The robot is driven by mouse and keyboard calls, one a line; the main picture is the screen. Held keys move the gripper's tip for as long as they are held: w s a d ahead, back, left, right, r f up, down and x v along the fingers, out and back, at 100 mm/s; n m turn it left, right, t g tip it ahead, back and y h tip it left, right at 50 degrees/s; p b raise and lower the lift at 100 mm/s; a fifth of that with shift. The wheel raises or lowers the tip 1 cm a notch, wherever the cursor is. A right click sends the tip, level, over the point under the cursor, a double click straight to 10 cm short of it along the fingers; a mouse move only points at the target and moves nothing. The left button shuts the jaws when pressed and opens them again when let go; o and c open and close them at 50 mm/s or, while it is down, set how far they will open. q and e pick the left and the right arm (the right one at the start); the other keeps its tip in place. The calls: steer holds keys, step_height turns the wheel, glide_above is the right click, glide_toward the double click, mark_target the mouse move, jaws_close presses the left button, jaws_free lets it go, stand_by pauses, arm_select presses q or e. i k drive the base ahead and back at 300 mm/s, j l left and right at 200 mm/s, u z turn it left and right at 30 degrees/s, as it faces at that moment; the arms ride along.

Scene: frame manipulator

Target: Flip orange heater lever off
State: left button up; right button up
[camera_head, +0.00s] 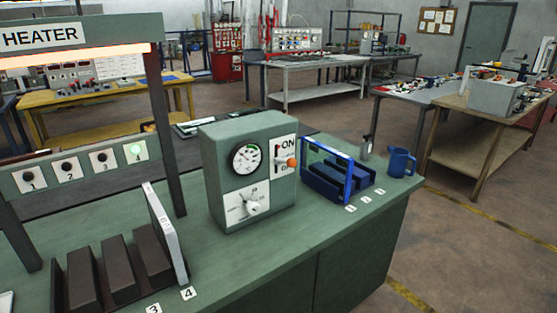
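The orange lever (291,162) sticks out from a white ON switch plate (279,150) on the right part of the front of a green control box (247,165). Its orange knob sits below the word ON, partly over the plate's lower half. I cannot tell the lever's exact tilt. The box also has a round dial gauge (246,159) and a white rotary knob (253,207) below it. The heater (75,38) at upper left has a glowing orange bar along its lower edge. Neither of my grippers is in view.
The box stands on a green workbench (300,235). A blue-framed rack (332,172) and a blue mug (401,162) stand to its right. A numbered slot rack (118,268) holds a pale panel (165,235) at front left. Indicator light 4 (139,150) glows green.

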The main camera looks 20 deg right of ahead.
mark_target(291, 162)
steer(key=i+j, duration=0.2)
steer(key=j, duration=0.2)
steer(key=i+j, duration=0.25)
steer(key=j, duration=0.2)
steer(key=i+j+z, duration=0.1)
steer(key=z, duration=0.15)
steer(key=j+z, duration=0.1)
steer(key=z, duration=1.85)
